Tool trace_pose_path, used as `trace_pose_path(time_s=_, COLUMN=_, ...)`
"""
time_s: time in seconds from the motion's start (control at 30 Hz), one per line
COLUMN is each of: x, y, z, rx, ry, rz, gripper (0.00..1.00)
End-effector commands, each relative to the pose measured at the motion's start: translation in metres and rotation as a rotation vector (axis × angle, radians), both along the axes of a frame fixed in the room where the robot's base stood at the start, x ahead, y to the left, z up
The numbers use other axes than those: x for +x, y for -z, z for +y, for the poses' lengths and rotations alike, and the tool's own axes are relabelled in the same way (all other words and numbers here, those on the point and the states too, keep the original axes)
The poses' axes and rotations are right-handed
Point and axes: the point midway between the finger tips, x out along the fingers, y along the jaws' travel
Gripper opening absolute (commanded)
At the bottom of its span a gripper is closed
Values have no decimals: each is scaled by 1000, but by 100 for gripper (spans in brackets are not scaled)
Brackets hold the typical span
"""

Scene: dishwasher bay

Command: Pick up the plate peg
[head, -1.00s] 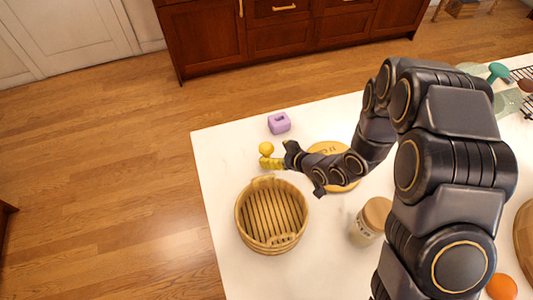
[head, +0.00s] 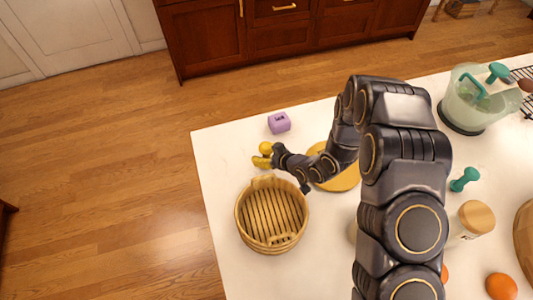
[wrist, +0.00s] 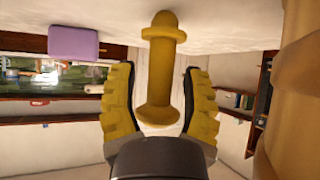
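The plate peg (head: 265,147) is a yellow peg with rounded ends, standing on the white counter near its left edge. In the wrist view the peg (wrist: 162,75) shows between the two ribbed yellow fingers, its wide near end close to the palm. My gripper (head: 262,158) is low over the counter at the peg. In the wrist view my gripper (wrist: 160,105) is open, with its fingers on either side of the peg and small gaps showing. The fingers hide part of the peg in the head view.
A purple block (head: 279,122) lies just behind the peg. A wicker basket (head: 241,222) stands in front of it. A round wooden board (head: 345,181) lies under my arm. A lidded jar (head: 477,217), a teal peg (head: 465,179) and oranges (head: 501,286) are at the right.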

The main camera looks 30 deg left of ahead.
Motion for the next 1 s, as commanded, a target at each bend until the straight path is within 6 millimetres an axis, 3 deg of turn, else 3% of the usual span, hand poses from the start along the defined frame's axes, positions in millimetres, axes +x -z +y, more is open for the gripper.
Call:
trace_pose_path(time_s=0.03, x=0, y=0, z=0, rx=0, ry=0, rz=0, gripper=20)
trace_pose_path(time_s=0.1, x=0, y=0, z=0, rx=0, ry=0, rz=0, gripper=0)
trace_pose_path(time_s=0.67, x=-1, y=-4, z=0, rx=-2, ry=-1, rz=1, gripper=0)
trace_pose_path(time_s=1.0, x=1, y=-44, z=0, rx=1, ry=-1, rz=-4, gripper=0)
